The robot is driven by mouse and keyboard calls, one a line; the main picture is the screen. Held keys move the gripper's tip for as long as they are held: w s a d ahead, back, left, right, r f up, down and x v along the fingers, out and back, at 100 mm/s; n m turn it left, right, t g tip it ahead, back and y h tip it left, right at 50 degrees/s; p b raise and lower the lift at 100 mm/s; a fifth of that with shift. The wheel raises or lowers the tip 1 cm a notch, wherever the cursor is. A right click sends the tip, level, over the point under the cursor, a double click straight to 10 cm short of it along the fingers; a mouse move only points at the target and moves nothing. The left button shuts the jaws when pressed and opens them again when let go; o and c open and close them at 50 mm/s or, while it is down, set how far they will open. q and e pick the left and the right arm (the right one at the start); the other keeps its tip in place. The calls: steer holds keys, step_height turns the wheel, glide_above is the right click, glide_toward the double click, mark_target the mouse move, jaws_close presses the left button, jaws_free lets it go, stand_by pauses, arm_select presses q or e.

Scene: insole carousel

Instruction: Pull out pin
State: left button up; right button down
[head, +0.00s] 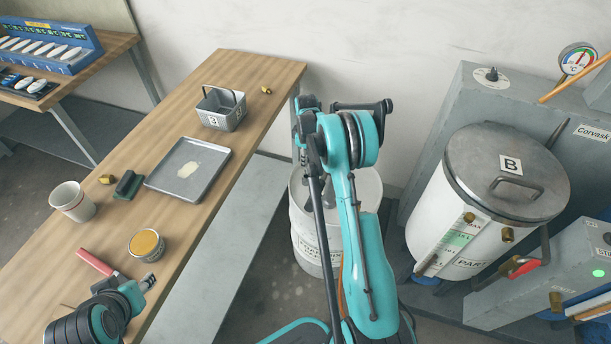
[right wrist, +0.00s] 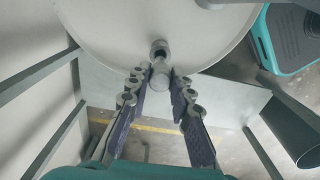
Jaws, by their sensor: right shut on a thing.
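In the right wrist view, the two dark jointed fingers of my right gripper (right wrist: 161,82) are closed in on a short pale pin (right wrist: 159,50) with a rounded end. The pin shows against a large white round surface (right wrist: 110,30). My fingers sit at both sides of its near end. In the head view, my teal right arm stands in front of a white drum (head: 311,250) and covers part of it. The pin cannot be made out there.
A wooden table (head: 245,75) at the left carries a metal tray (head: 158,187), a grey basket (head: 222,121), a white cup (head: 72,201) and a tin (head: 146,245). A lidded vessel marked B (head: 450,235) stands at the right beside grey cabinets (head: 465,85).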

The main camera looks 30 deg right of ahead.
steer(key=shift+r+p, duration=1.8)
steer(key=shift+r, duration=1.65)
